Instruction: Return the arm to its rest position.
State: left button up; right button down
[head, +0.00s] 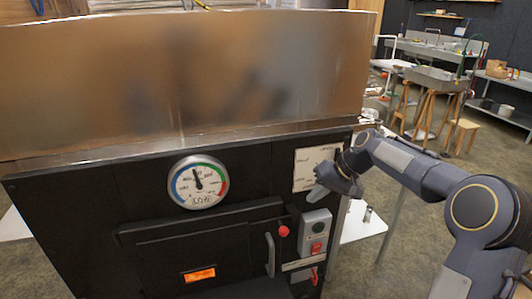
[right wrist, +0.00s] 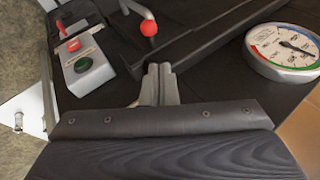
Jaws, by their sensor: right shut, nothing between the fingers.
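My right arm reaches in from the right in the head view. Its gripper (head: 320,193) is shut and empty, in front of the black evaporator front near the white label plate. In the right wrist view the closed fingers (right wrist: 159,75) point toward the dark panel, with nothing between them. They appear apart from the red-knobbed lever (right wrist: 149,28) and the grey switch box (right wrist: 88,66). Whether they touch the panel cannot be told. My left gripper is in neither view.
The evaporator front (head: 90,220) carries a round gauge (head: 198,182), a red knob (head: 284,231), a grey switch box (head: 315,234) and a lit orange display (head: 199,274). A steel pan (head: 180,75) stands above. Open floor lies right; stools (head: 460,135) and benches stand behind.

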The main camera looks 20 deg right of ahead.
jog(key=s+a+r+h, duration=0.1)
jog(key=s+a+r, duration=0.15)
jog(key=s, duration=0.65)
jog(key=s+a+r+h, duration=0.1)
jog(key=s+a+r, duration=0.15)
jog(key=s, duration=0.65)
jog(key=s+a+f+t, duration=0.1)
jog(key=s+a+f, duration=0.1)
jog(key=s, duration=0.5)
jog(key=s+a+f+t, duration=0.1)
jog(key=s+a+f, duration=0.1)
jog(key=s+f, duration=0.3)
jog(key=shift+s+f, duration=0.15)
jog(key=shift+s, duration=1.1)
jog(key=shift+a, duration=0.1)
jog(key=shift+s, duration=0.15)
